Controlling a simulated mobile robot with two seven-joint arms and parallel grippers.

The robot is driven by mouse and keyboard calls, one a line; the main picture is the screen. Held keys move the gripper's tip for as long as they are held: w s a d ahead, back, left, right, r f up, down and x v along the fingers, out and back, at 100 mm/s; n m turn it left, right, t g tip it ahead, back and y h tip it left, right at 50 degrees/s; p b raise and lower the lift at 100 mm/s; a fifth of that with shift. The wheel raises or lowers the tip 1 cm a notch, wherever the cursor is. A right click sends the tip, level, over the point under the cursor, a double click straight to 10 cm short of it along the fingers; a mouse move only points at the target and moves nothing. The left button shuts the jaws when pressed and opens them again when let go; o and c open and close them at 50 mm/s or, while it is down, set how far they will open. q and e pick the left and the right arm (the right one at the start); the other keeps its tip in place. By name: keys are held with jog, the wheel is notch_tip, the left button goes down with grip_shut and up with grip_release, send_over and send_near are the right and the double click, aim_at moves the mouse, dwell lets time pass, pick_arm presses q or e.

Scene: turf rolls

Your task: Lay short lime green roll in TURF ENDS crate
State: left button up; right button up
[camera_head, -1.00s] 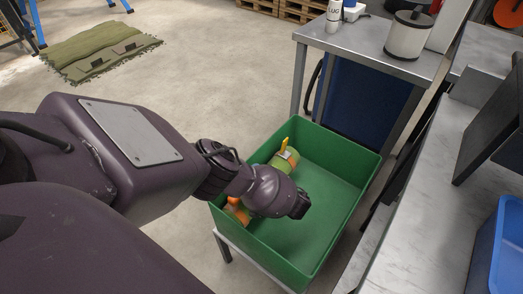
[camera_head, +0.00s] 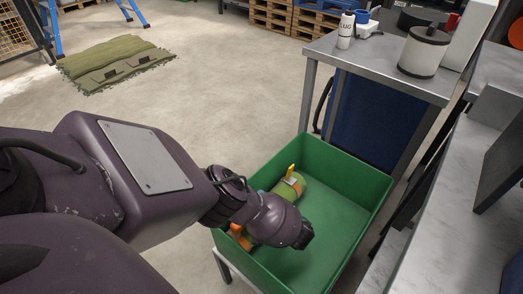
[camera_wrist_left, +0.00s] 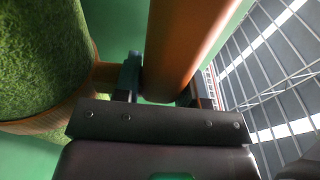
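In the head view, a green roll (camera_head: 287,191) with an orange band and a yellow tab lies inside the green crate (camera_head: 347,166), along its left side. My left wrist hangs over it, hiding its middle; an orange part (camera_head: 240,237) shows below. In the left wrist view, the roll's grassy side (camera_wrist_left: 42,55) fills the left. My left gripper (camera_wrist_left: 167,85) has a finger on each side of an orange-brown bar (camera_wrist_left: 185,40) beside the turf, and appears shut on it. No lettering shows on the crate. My right gripper is out of view.
A steel table (camera_head: 385,65) with a white bottle (camera_head: 346,30) and a white canister (camera_head: 423,52) stands behind the crate. A worktop (camera_head: 440,200) runs along the right. The crate's right half is empty. A green mat (camera_head: 115,63) lies on the open floor.

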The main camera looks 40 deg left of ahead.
pick_arm(q)
jog(key=o, duration=0.4)
jog(key=shift+c, duration=0.2)
jog(key=shift+r, duration=0.25)
jog(key=s+d, duration=0.1)
jog(key=d, duration=0.6)
jog(key=shift+d, duration=0.2)
